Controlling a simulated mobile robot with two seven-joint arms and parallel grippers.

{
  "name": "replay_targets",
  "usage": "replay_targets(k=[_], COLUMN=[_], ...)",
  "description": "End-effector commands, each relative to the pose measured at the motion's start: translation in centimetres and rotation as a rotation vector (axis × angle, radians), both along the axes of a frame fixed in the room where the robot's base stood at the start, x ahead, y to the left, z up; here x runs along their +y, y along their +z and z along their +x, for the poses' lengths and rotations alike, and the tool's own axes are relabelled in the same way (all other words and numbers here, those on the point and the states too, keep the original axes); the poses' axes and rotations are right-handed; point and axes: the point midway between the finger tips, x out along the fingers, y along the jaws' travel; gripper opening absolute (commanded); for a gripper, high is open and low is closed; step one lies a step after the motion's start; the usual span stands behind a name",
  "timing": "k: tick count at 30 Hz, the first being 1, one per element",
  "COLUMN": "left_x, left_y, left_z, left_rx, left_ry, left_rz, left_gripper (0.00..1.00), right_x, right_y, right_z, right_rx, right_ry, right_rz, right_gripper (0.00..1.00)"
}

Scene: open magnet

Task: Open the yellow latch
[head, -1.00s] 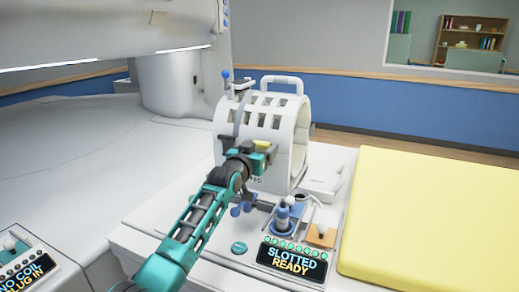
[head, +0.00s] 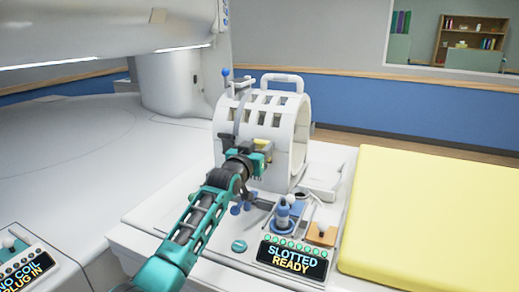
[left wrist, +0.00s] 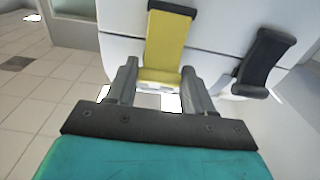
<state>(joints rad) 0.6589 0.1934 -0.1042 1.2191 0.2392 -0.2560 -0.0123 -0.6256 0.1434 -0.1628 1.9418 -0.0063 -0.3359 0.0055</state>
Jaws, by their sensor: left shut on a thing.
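The yellow latch (head: 262,143) is on the front of the white slotted coil (head: 296,120), which stands upright on the white deck. In the left wrist view the yellow latch (left wrist: 163,45) runs from a dark hinge at the top down to its lower end between my two fingers. My left gripper (left wrist: 160,92) is shut on that lower end. In the head view my left gripper (head: 261,158) partly covers the latch and the coil's lower front. My right gripper is not in view.
A similar black latch (left wrist: 266,60) sits right of the yellow one. A blue connector (head: 283,215), an orange block (head: 321,234) and a "SLOTTED READY" display (head: 293,259) are in front. A yellow pad (head: 440,200) fills the right.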

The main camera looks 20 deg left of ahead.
Motion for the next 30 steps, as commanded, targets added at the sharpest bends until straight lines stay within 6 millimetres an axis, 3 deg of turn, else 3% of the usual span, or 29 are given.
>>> replay_targets(k=[3,13,19,24,30], left_x=[0.0,0.1,0.1,0.1,0.1], left_y=[-1.3,-2.1,-2.6,-2.5,-2.3], left_z=[-0.5,-1.5,-2.0,-2.2,-2.3], left_rx=[-0.078,-0.29,-0.395,-0.447,-0.459], left_ry=[0.0,0.0,0.001,0.001,0.0], left_rz=[-0.002,-0.01,-0.014,-0.015,-0.015], left_gripper=[0.0,0.0,0.0,0.0,0.0], right_x=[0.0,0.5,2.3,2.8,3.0], right_y=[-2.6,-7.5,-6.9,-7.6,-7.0], right_z=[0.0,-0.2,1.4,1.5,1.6], right_rx=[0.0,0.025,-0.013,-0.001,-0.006], right_ry=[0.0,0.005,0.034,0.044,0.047], right_rz=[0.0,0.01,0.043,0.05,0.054], right_gripper=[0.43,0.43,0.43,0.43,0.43])
